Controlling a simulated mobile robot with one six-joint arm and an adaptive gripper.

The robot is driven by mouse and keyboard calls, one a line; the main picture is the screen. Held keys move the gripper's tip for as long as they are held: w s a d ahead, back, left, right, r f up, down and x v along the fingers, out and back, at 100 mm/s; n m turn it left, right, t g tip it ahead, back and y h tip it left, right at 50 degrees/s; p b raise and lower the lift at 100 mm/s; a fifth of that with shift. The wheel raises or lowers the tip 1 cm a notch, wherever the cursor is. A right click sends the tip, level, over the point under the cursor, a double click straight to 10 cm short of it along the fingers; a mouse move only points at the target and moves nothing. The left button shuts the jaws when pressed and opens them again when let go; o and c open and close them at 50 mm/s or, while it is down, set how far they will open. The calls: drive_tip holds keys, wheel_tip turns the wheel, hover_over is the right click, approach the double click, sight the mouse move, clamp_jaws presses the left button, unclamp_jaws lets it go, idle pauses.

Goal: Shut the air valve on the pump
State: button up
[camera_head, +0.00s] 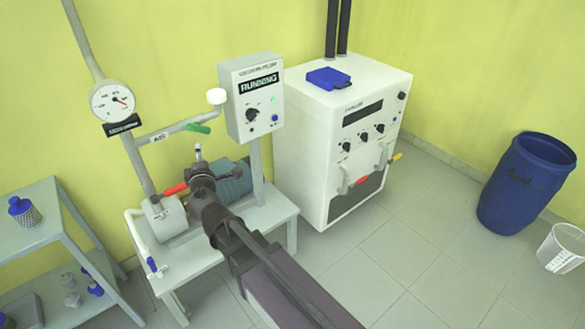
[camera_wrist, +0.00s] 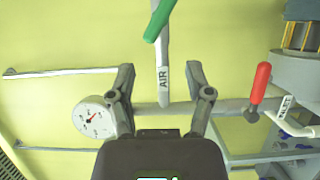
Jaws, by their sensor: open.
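The air valve's green lever (camera_head: 198,127) sits on the side pipe labelled AIR (camera_head: 165,136), above the pump (camera_head: 232,180). In the wrist view the green lever (camera_wrist: 160,18) is at the top edge, slanted to the pipe and partly cut off. The AIR label (camera_wrist: 163,77) shows between my fingers. My gripper (camera_wrist: 161,72) is open and empty, its fingers on either side of the AIR pipe in the picture. The lever is beyond the fingertips, and I see no contact. In the head view my wrist hides part of the pump, and the fingers are hard to make out.
A red lever (camera_wrist: 261,85) by the INLET label is right of my gripper; a gauge (camera_head: 112,101) is on the upright pipe. The control box (camera_head: 252,95) reads RUNNING. A white cabinet (camera_head: 310,150) stands right of the pump table, a shelf (camera_head: 40,235) left.

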drive_tip(key=d+f+m+g+h+p, duration=0.1)
drive_tip(key=d+m, duration=0.3)
drive_tip(key=d, duration=0.4)
drive_tip(key=d+f+m+g+h, duration=0.3)
drive_tip(key=d+m+h, duration=0.1)
drive_tip(key=d, duration=0.5)
drive_tip(key=w+d+f+m+g+h+p, duration=0.1)
drive_tip(key=d+f+m+g+h, duration=0.2)
drive_tip(key=d, duration=0.5)
drive_tip(key=shift+d+m+p, duration=0.25)
drive_tip(key=shift+m+p, duration=0.05)
drive_tip(key=shift+m, duration=0.6)
drive_tip(key=shift+w, duration=0.1)
drive_tip(key=s+d+f+m+g+y, duration=0.2)
drive_tip(key=s+d+f+m+g, duration=0.1)
drive_tip(key=s, duration=0.4)
drive_tip(key=s+d+f+m+g+y, duration=0.2)
drive_tip(key=s+d+f+m+g, duration=0.2)
drive_tip(key=s+d+f+g, duration=0.2)
drive_tip(key=shift+s+d+g+y, duration=0.3)
drive_tip(key=shift+s+d+g, duration=0.45)
drive_tip(key=shift+d, duration=0.35)
